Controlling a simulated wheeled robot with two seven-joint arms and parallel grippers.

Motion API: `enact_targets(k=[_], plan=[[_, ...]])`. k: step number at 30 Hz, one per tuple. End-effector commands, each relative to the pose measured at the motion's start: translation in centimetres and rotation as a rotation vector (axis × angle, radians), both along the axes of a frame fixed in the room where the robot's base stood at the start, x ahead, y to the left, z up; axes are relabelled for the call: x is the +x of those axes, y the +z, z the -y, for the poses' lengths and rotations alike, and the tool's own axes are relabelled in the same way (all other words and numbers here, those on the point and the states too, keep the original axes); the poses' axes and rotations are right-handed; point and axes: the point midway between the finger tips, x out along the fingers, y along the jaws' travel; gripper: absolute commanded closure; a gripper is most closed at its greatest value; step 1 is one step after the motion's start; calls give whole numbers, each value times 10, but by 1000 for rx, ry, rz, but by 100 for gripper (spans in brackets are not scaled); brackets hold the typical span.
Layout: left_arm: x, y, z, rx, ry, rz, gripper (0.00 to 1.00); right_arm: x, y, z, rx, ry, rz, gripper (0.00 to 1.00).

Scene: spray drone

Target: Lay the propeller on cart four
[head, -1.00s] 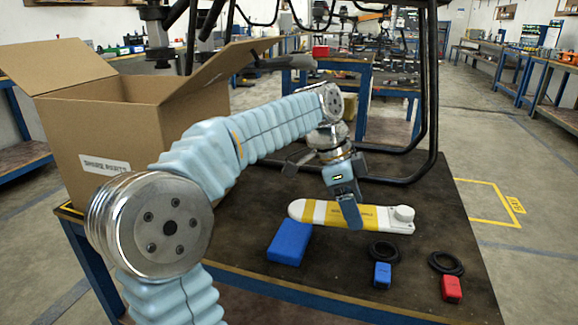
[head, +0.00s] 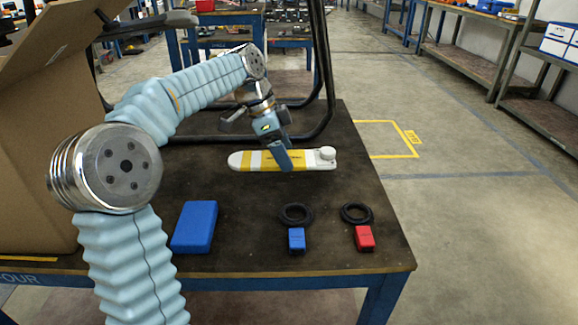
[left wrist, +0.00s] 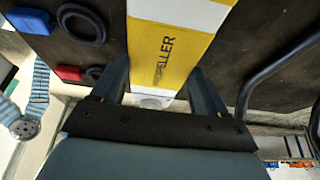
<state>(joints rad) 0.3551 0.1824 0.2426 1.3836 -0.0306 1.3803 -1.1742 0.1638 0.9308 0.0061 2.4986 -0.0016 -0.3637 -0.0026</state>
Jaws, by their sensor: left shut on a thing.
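The propeller (head: 255,160) is a long white bar with yellow bands and a round white hub at its right end. My left gripper (head: 284,165) is shut on its middle from above, and it lies level across the jaws. In the left wrist view the propeller (left wrist: 172,50), lettered in black, runs between the two fingers (left wrist: 160,88). It is over the dark top of the cart (head: 240,247), whose front edge shows the letters "OUR". Whether the propeller touches the top or hangs just above it is hard to tell. My right gripper is out of view.
A blue box (head: 195,227), a blue tag (head: 296,239) and a red tag (head: 364,237) with black rings lie in front of the propeller. A cardboard box (head: 40,150) stands left. Black tubular legs (head: 325,75) rise behind.

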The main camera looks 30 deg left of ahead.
Motion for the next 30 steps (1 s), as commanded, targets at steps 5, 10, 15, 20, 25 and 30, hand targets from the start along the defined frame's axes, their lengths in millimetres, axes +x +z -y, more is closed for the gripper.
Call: enact_targets(k=[5, 10, 15, 20, 25, 30], plan=[[15, -19, 3, -1, -1, 0, 60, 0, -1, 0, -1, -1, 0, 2], [24, -30, 5, -1, 0, 0, 60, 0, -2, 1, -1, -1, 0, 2], [24, -58, 5, -1, 1, -1, 60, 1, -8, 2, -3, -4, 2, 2], [25, -60, 5, 0, 0, 1, 60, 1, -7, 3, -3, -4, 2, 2], [24, -62, 5, 0, 0, 1, 60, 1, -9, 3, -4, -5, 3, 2], [24, -63, 5, -1, 0, 1, 9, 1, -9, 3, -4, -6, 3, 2]])
